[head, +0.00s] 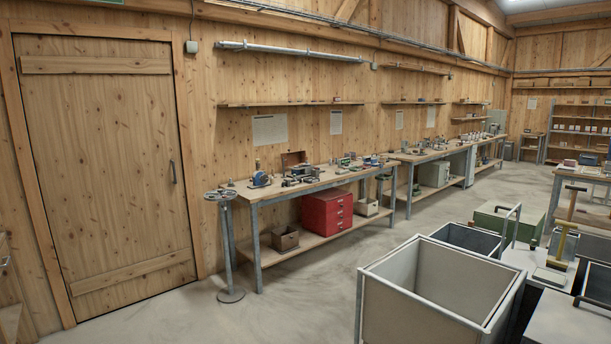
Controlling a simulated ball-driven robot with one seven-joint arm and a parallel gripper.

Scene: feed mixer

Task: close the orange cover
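I cannot make out an orange cover in the head view. The nearest in colour is a small yellow-tan upright part with a T-shaped top (566,226) at the right, standing among grey bins and boxes. I cannot tell whether it belongs to a cover. My gripper is not in view.
A large open grey bin (395,310) stands at the front right, with a smaller dark-rimmed bin (470,238) and a green box (505,222) behind it. A workbench (300,190) with tools and a red drawer box (327,213) lines the wooden wall. A stand (229,250) is near the door (105,170). The left-centre floor is clear.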

